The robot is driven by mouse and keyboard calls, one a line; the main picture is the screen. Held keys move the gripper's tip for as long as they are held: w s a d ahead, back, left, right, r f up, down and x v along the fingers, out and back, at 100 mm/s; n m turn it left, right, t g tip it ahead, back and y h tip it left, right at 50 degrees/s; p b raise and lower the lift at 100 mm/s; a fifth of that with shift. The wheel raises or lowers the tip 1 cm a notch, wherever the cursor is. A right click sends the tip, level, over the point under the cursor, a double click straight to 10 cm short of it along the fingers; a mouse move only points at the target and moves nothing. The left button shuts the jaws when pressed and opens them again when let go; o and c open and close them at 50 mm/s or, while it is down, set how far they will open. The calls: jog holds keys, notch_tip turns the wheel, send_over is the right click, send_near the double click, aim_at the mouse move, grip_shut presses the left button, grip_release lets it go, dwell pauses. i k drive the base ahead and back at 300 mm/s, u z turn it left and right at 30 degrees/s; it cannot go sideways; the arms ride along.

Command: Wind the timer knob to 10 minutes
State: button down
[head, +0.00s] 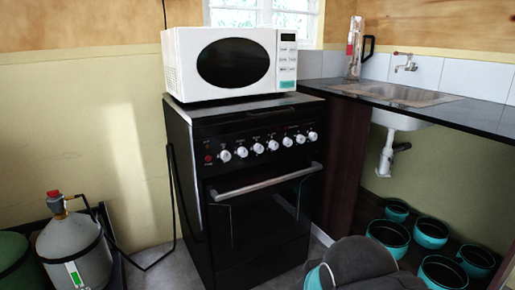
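A black stove (250,240) stands at the centre of the head view, its front facing me and turned slightly right. A row of several white knobs (258,148) runs along its black control panel (262,133), above the oven door handle (266,182). The markings are too small to read, so I cannot tell which knob is the timer or where it points. Part of my own arm (362,262) shows at the bottom, in front of the stove's lower right. My gripper is not in view.
A white microwave (235,62) sits on the stove top. A dark counter with a sink (394,94) adjoins at right, with several teal-rimmed pots (431,231) on the floor below. A grey gas cylinder (75,250) stands at lower left. Space before the knobs looks clear.

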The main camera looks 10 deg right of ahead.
aim_at(311, 136)
jog(key=u, duration=0.05)
jog(key=k, duration=1.05)
jog(key=z, duration=1.15)
jog(key=i, duration=1.55)
jog(key=u, duration=0.8)
jog(key=i, duration=0.5)
jog(key=u, duration=0.3)
